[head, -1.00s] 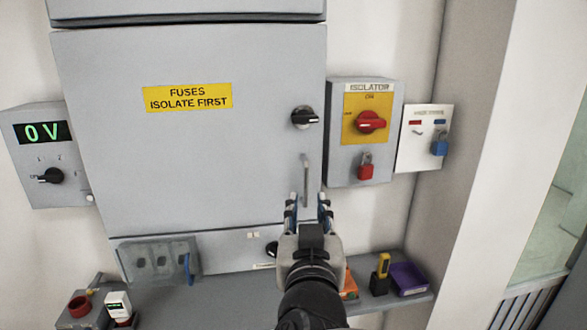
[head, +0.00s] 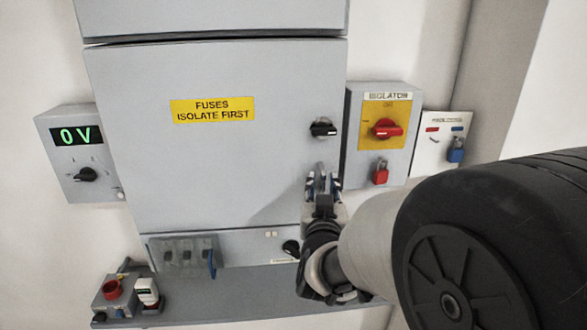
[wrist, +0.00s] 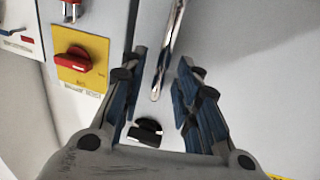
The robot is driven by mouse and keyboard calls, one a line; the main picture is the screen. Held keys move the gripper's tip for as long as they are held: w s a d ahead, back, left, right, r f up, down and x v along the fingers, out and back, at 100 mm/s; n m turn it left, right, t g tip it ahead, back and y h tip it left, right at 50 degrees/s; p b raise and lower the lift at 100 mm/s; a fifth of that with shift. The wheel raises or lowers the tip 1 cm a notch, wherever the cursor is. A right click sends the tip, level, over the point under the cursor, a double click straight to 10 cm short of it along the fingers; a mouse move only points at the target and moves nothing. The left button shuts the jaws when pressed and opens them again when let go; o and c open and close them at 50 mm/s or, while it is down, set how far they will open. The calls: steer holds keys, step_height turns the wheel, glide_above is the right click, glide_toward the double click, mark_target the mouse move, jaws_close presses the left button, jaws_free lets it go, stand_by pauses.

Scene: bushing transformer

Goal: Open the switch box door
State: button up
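The grey switch box door (head: 190,165) bears a yellow "FUSES ISOLATE FIRST" label (head: 213,110). It looks shut in the head view. A black knob (head: 323,129) sits near its right edge. The upright metal handle below the knob is mostly hidden by my gripper (head: 322,185) in the head view. In the wrist view the handle (wrist: 169,50) runs between the two spread blue-padded fingers of my gripper (wrist: 162,58). The fingers are open, with visible gaps to the handle. The black knob (wrist: 146,132) also shows there, lower between the fingers.
The isolator box (head: 380,105) with a red switch and red padlock is close right of the door. A white padlock board (head: 446,130) hangs beyond it. The 0 V meter box (head: 75,150) is left. A shelf (head: 230,295) holding small items runs below.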

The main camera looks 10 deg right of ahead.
steer(key=shift+w+d, duration=0.15)
steer(key=shift+w, duration=0.55)
steer(key=shift+c, duration=0.5)
jaws_close()
